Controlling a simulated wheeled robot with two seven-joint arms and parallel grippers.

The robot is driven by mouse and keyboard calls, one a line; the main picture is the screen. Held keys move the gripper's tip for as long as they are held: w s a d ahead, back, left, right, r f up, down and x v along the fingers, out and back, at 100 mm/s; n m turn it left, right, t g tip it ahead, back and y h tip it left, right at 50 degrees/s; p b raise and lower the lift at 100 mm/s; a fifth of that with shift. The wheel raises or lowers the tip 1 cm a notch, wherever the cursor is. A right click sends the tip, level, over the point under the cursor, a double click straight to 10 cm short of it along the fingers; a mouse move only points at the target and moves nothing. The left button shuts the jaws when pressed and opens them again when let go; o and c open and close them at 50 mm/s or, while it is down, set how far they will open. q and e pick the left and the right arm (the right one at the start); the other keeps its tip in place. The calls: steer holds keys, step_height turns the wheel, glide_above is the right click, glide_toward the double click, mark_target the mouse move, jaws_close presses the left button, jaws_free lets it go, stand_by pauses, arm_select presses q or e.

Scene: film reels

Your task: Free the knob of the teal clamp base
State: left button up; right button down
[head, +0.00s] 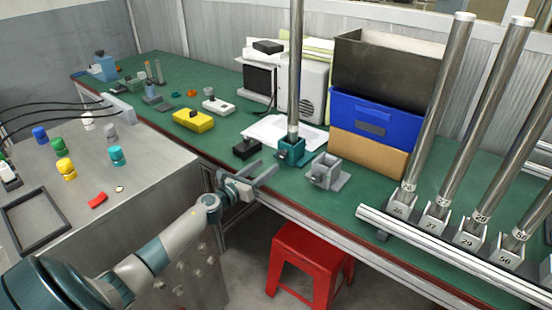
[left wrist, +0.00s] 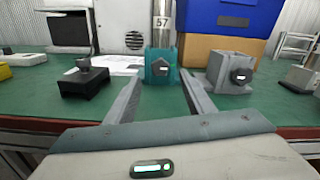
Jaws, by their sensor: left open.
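The teal clamp base (head: 293,155) stands on the green bench near its front edge, with a tall metal pole (head: 295,75) upright in it. In the left wrist view the teal base (left wrist: 152,80) is straight ahead, and its dark knob (left wrist: 160,67) faces me with a small pale mark on it. The pole carries the label 57. My left gripper (head: 264,171) is open and empty, in front of the base and apart from it. In the left wrist view its fingers (left wrist: 161,82) point forward, one on each side of the knob's line. My right gripper is not in view.
A grey clamp base (head: 328,174) stands close right of the teal one; a black block (head: 246,149) with a knob stands left. A paper sheet (head: 270,131) lies behind. Several poles stand in a rack at right. A red stool (head: 308,258) stands below the bench edge.

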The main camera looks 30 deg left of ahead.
mark_target(280, 156)
arm_select(q)
steer(key=shift+w+d, duration=0.15)
steer(key=shift+w, duration=1.55)
steer(key=shift+w+d, duration=0.15)
steer(key=shift+w, duration=1.55)
steer(key=c, duration=1.1)
